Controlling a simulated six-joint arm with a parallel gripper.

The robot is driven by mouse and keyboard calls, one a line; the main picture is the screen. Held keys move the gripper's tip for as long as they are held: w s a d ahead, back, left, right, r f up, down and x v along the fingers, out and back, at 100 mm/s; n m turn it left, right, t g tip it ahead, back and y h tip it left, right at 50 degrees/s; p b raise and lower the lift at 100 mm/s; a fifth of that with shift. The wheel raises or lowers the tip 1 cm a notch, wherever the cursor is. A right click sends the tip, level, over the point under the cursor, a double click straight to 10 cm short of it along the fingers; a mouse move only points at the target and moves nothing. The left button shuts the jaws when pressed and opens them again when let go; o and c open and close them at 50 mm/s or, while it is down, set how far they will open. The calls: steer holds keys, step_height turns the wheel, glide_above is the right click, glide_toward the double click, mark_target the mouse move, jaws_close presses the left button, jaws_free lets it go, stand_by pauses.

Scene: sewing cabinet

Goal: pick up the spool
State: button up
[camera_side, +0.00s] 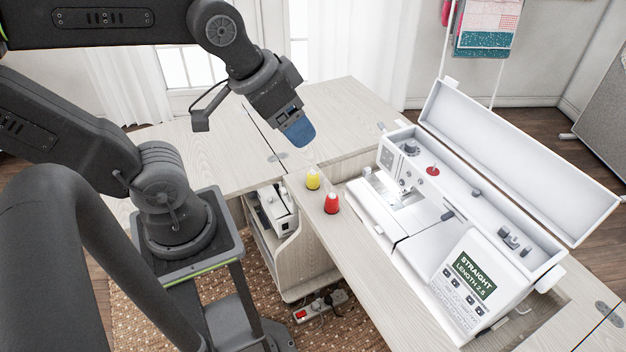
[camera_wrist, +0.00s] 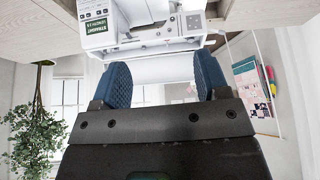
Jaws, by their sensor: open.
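Two spools stand upright on the cabinet's wooden top in the side view: a yellow spool (camera_side: 313,180) and, nearer the camera and to its right, a red spool (camera_side: 332,204). My gripper (camera_side: 301,142) has blue fingers and hangs above and behind the yellow spool in that view, apart from both spools. In the wrist view my gripper (camera_wrist: 163,75) has its two blue fingers spread with nothing between them. I cannot make out either spool in the wrist view.
A white sewing machine (camera_side: 400,215) with a raised lid (camera_side: 520,160) sits right of the spools. A small red piece (camera_side: 432,170) is on its top. The wooden top (camera_side: 340,115) behind the spools is clear. An open compartment with a white machine (camera_side: 277,207) lies below left.

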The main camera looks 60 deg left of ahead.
steer(key=w+f+n+t+h, duration=0.1)
steer(key=w+f+n, duration=0.15)
steer(key=w, duration=0.55)
steer(key=w+f+n+t+h, duration=0.1)
steer(key=w+f+n, duration=0.15)
steer(key=w, duration=0.45)
steer(key=n+g+y, duration=0.6)
steer(key=n, duration=0.1)
glide_toward(313, 174)
steer(key=shift+w+d+x, duration=0.1)
steer(key=shift+w+x, duration=0.05)
steer(key=shift+x, duration=1.6)
steer(key=shift+w+d+x, duration=0.1)
steer(key=shift+x, duration=1.7)
steer(key=shift+s+a+x, duration=0.1)
steer(key=shift+x, duration=1.2)
steer(key=shift+s+a+x, duration=0.15)
steer(key=shift+x, duration=1.15)
steer(key=shift+c, duration=0.5)
steer(key=c, duration=0.9)
